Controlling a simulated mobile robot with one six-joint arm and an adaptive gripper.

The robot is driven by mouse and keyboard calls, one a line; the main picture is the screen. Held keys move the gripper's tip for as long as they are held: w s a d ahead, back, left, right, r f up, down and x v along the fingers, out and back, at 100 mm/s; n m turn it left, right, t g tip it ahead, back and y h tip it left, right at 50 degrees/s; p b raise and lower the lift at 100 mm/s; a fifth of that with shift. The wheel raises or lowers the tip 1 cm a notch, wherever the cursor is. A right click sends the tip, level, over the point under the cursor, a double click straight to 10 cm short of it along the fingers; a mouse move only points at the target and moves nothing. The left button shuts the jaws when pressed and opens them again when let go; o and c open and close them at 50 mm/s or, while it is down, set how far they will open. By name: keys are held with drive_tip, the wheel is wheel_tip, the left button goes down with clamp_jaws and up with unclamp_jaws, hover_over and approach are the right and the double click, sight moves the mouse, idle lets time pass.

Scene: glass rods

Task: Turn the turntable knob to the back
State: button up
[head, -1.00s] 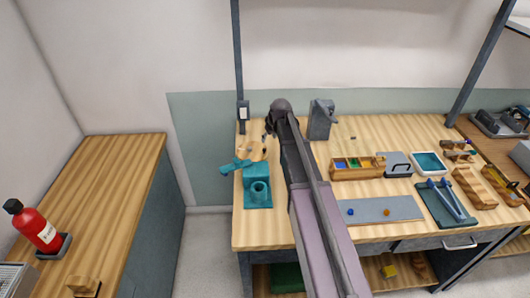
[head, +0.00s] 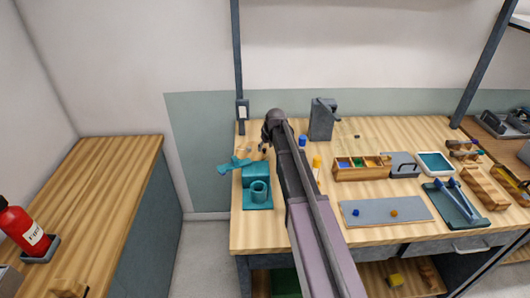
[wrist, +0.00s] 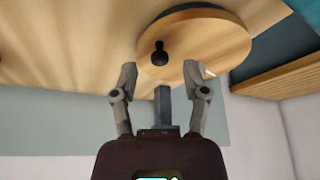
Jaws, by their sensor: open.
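The turntable (wrist: 222,40) is a round pale wooden disc in the wrist view, lying on the wooden bench. Its small black knob (wrist: 159,53) stands up near the disc's edge on my gripper's side. My gripper (wrist: 160,73) is open, with one finger on each side of the line to the knob. The knob shows just beyond the gap between the fingertips, and I cannot tell that either finger touches it. In the head view my gripper (head: 264,142) is at the bench's back left, and my arm hides part of that area.
A teal stand with a cup (head: 258,190) is near the bench's left front. A grey dispenser-like block (head: 322,119), a blue piece (head: 302,140) and an orange piece (head: 316,164) lie right of my arm. A sorting box (head: 347,174) and grey mat (head: 365,215) are farther right.

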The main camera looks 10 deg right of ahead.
drive_tip(key=shift+w+f+b, duration=0.25)
drive_tip(key=shift+f+b, duration=0.1)
drive_tip(key=shift+f, duration=0.2)
clamp_jaws()
